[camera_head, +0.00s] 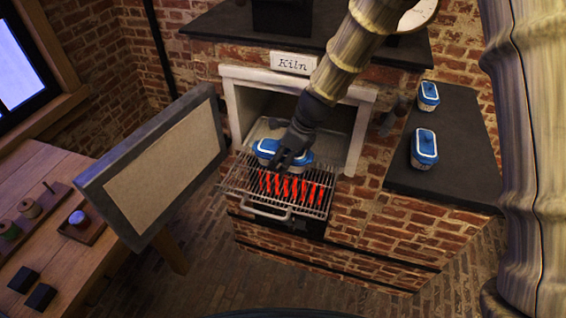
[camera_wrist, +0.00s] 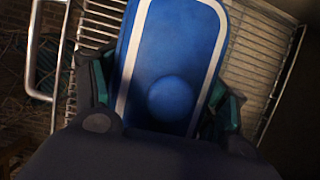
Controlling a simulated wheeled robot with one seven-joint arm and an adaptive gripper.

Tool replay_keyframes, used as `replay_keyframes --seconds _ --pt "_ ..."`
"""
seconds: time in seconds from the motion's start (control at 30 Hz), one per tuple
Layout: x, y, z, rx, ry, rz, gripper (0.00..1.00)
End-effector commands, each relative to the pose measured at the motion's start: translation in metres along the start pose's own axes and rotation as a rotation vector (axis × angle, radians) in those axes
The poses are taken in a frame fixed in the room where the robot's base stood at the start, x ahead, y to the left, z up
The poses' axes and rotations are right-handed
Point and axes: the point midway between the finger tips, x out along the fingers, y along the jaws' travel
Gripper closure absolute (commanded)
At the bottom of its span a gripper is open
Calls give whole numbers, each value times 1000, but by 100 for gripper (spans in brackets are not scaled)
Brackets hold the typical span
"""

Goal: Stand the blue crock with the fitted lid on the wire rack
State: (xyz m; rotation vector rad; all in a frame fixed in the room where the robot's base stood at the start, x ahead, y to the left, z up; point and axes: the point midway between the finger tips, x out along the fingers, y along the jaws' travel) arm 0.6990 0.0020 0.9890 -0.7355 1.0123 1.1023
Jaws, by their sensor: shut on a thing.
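My gripper (camera_head: 293,155) is shut on a blue crock (camera_head: 267,147) at the kiln mouth. In the wrist view the crock's blue lid (camera_wrist: 172,50) has a white border and a round knob, and a dark finger stands on each long side. The gripper hides the crock's middle in the head view. The crock lies crosswise over the back of the pulled-out wire rack (camera_head: 318,207), whose wires also show in the wrist view (camera_wrist: 265,60). I cannot tell whether its base touches the rack.
Two more blue-lidded crocks, one nearer (camera_head: 424,149) and one farther (camera_head: 428,96), stand on the dark right counter (camera_head: 455,175). The open kiln door (camera_head: 160,165) stands left of the rack. Red glowing bars show at the rack. A wooden bench (camera_head: 60,215) is at left.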

Motion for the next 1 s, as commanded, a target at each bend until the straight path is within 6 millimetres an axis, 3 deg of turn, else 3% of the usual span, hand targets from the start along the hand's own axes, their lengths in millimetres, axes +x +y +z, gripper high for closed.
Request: replay_keyframes --seconds 0.5,0.9,0.93,1.0 --pt "30 0 -12 1 -1 -1 72" --pt "33 0 -13 0 -1 -1 72" --pt "34 1 -14 0 0 0 23" --pt "34 1 -14 0 0 0 10"
